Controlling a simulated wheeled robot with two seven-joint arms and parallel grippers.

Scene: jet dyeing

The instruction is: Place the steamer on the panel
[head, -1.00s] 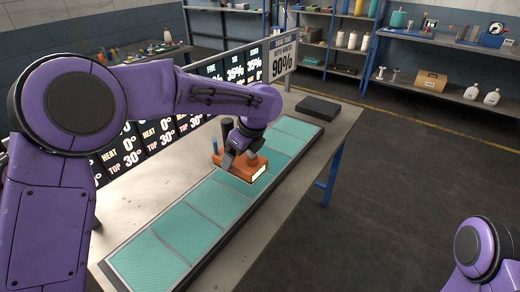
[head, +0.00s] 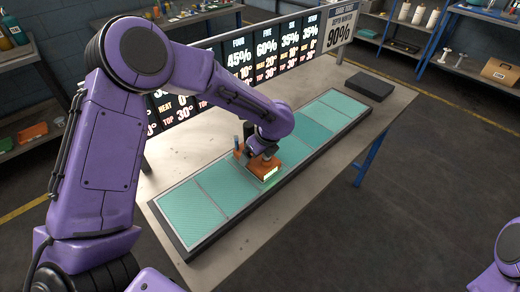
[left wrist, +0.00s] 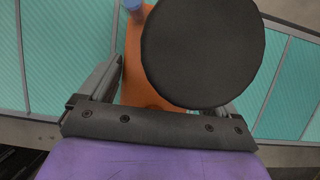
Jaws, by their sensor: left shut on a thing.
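The steamer (head: 292,172) is an orange block with a pale lit front face, a dark round knob and a blue part. My left gripper (head: 262,153) is shut on it from above. In the left wrist view the orange body (left wrist: 143,62) sits between the fingers, and the black round knob (left wrist: 202,50) hides much of it. The panel strip (head: 188,210) is a row of teal sections in a dark frame on the table. The steamer is over the strip's middle, low over the teal surface; I cannot tell whether it touches. My right gripper is out of view.
A row of number screens (head: 238,68) stands along the table's back edge. A dark flat box (head: 369,86) lies at the table's far right end. Bare tabletop (head: 180,150) shows behind the strip. Shelves stand along the walls, and the floor at right is clear.

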